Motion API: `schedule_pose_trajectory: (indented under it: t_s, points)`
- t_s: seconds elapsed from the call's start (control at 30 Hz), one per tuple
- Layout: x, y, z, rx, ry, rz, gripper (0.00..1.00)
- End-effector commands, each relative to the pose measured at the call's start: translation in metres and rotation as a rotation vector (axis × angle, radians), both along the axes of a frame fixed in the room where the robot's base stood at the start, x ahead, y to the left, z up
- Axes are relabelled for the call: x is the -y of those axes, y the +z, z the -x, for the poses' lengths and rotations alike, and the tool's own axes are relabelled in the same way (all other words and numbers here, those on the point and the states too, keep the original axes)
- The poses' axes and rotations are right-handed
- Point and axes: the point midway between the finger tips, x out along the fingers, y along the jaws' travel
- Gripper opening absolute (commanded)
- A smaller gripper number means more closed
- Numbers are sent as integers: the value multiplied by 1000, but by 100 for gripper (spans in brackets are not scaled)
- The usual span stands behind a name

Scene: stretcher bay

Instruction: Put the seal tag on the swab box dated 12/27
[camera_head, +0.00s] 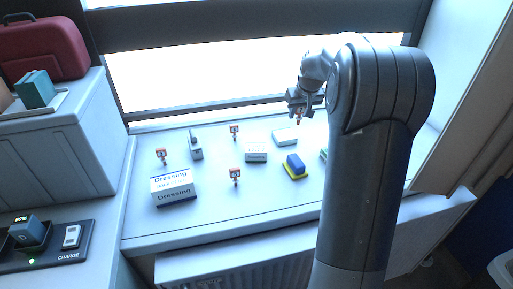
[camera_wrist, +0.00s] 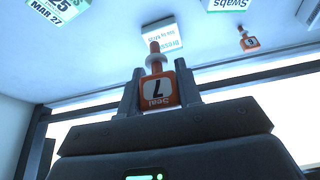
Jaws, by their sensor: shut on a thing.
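My gripper (camera_head: 299,108) is over the back of the white ledge near the window. In the wrist view my gripper (camera_wrist: 160,92) is shut on an orange and white seal tag (camera_wrist: 158,92) marked "Seal 7", with its orange stem pointing away from the palm. The tag also shows small below the jaws in the head view (camera_head: 298,118). A white and green box marked "Swabs" (camera_wrist: 230,4) is cut off at the wrist view's top, its date out of frame. Another green-labelled box (camera_wrist: 62,12) at top left reads "MAR 27". No 12/27 date is readable.
Other seal tags (camera_head: 161,155) stand on the ledge (camera_head: 225,215). My arm hides the ledge's right part. The front strip is clear.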

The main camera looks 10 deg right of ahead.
Motion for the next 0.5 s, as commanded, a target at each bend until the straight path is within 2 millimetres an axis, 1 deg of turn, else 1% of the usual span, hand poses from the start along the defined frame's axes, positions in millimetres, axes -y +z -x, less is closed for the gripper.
schedule_pose_trajectory:
  t_s: [0.03, 0.1, 0.23, 0.37, 0.5]
  points:
    - [-13, 2, 7, 1, 9, 2, 11]
    - [-26, 3, 14, 1, 14, 0, 11]
    - [-39, 3, 21, 1, 20, -1, 11]
    - [-54, -5, 15, 0, 23, -1, 11]
    - [-81, -24, -2, -2, 25, -1, 11]
